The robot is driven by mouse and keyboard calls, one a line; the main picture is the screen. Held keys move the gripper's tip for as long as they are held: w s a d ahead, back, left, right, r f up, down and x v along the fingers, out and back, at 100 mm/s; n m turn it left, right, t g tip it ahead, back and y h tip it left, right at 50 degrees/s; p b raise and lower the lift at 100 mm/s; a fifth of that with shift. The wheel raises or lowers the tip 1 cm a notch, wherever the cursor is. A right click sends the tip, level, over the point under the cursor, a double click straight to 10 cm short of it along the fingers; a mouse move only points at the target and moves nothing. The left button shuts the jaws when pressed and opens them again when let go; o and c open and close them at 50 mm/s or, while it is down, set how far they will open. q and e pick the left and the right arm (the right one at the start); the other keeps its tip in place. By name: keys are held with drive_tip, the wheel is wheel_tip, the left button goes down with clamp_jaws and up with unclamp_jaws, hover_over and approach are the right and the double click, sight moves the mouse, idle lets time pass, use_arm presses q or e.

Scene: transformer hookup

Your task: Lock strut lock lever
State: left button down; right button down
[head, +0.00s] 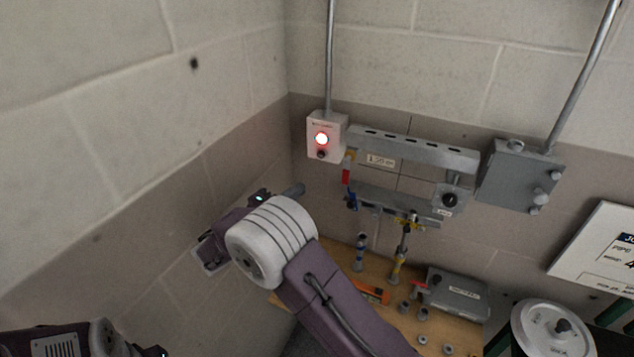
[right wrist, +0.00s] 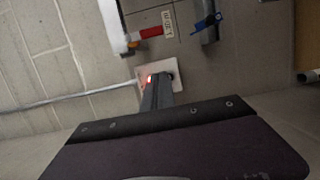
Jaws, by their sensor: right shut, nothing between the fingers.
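Grey strut rails (head: 415,150) are fixed to the wall near the corner. A red handle (head: 346,177) and a blue handle (head: 352,200) sit at their left end; I cannot tell for certain which is the strut lock lever. In the right wrist view the red handle (right wrist: 150,32) lies beside a white label, with the blue handle (right wrist: 207,22) to its right. My right gripper (head: 296,189) is shut and empty, to the left of the handles and apart from them in the picture. Its fingers (right wrist: 157,92) point toward the wall. My left gripper is not in view.
A white box with a lit red lamp (head: 327,138) hangs left of the rails, close to my right gripper. A grey junction box (head: 520,175) is at right. Below, a wooden bench (head: 385,325) holds a grey case (head: 458,293) and small fittings.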

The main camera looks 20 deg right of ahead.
sight(347, 170)
drive_tip(key=d+p, duration=0.6)
drive_tip(key=d, duration=0.4)
drive_tip(key=shift+w+d+p, duration=0.15)
drive_tip(key=shift+w+p, duration=0.15)
drive_tip(key=shift+p, duration=0.1)
drive_tip(key=shift+w, duration=0.1)
